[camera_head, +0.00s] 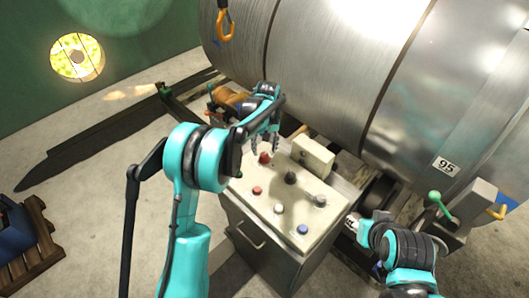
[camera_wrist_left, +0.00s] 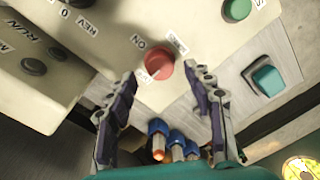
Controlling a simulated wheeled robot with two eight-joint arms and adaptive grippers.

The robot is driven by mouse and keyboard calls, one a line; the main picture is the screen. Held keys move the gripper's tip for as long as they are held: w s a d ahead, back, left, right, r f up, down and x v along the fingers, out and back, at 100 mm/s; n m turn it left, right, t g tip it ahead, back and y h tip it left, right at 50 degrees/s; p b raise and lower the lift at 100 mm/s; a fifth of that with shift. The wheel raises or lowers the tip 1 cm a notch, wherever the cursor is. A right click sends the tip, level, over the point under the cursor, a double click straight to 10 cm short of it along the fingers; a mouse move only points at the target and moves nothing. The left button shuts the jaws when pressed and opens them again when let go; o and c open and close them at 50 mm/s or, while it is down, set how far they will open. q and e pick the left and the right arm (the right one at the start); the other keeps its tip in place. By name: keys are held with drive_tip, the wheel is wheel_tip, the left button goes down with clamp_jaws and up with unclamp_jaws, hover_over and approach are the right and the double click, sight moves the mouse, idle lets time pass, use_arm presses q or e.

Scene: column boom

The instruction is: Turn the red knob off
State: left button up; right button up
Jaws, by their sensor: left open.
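The red knob (camera_head: 264,158) sits near the back edge of the pale control box's sloped top (camera_head: 318,222). In the left wrist view the red knob (camera_wrist_left: 159,64) is round, with a pale mark on its side and an "ON" label beside it. My left gripper (camera_head: 265,145) is open just behind and above it. In the wrist view its two fingers (camera_wrist_left: 161,72) are spread on either side of the knob, with gaps showing. My right gripper (camera_head: 352,223) is at the right of the box, too small to tell its jaw state.
Other controls include a second red button (camera_head: 257,190), a dark knob (camera_head: 290,178), a white button (camera_head: 279,208) and a blue button (camera_head: 302,229). A raised block (camera_head: 313,156) stands right of the red knob. A large metal drum (camera_head: 330,70) lies behind.

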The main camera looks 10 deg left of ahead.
sight(265, 155)
use_arm(q)
wheel_tip(265, 155, up, 9)
drive_tip(key=shift+d, duration=0.2)
drive_tip(key=shift+r, duration=0.1)
idle(0.4)
drive_tip(key=s+a+r+m+t+b, duration=0.1)
drive_tip(key=s+a+r+t, duration=0.15)
drive_tip(key=s, duration=0.55)
drive_tip(key=s+a+r+m+t+b, duration=0.1)
drive_tip(key=s+r+b, duration=0.15)
drive_tip(key=s, duration=0.55)
drive_tip(key=s+a+f+m+t+b, duration=0.1)
drive_tip(key=s+f+t, duration=0.3)
drive_tip(key=s, duration=1)
wheel_tip(265, 155, down, 3)
drive_tip(key=shift+s+a+f+m, duration=0.2)
drive_tip(key=shift+s+m, duration=0.05)
drive_tip(key=shift+m, duration=0.55)
